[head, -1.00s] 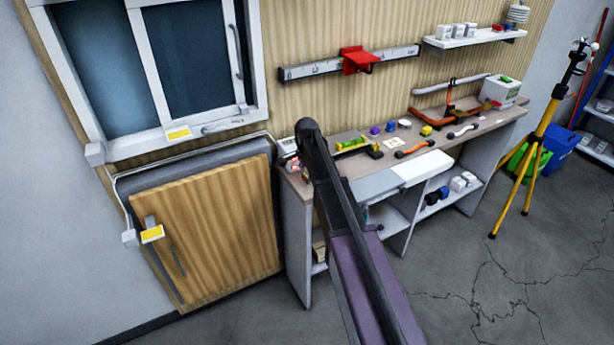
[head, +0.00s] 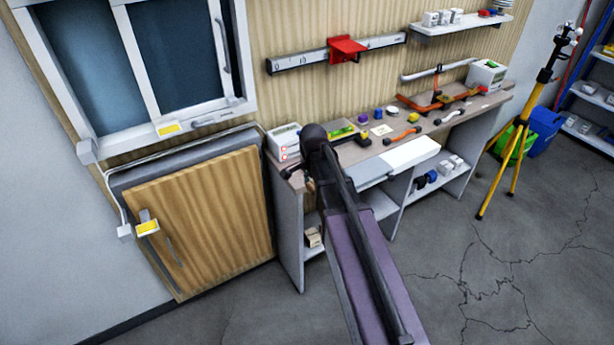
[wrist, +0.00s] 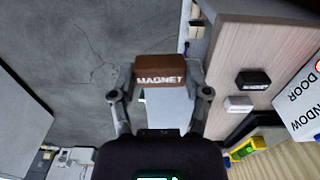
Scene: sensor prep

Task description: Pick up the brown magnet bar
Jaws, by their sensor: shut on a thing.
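The brown magnet bar (wrist: 163,70), lettered "MAGNET", shows in the wrist view between the two fingers of my gripper (wrist: 163,80). The fingers are shut on its two ends. The bar appears held over the bench's edge, with grey floor behind it. A black magnet bar (wrist: 254,79) and a white magnet bar (wrist: 239,104) lie on the bench top to its right. In the head view my own arm hides most of the gripper, and I cannot make out the brown bar there.
The bench (head: 455,122) holds a white box (head: 284,140), orange-handled tools and small coloured items. A wooden cabinet door (head: 205,225) stands left of it. A yellow tripod (head: 520,130) stands at the right. The cracked floor (head: 500,270) in front is clear.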

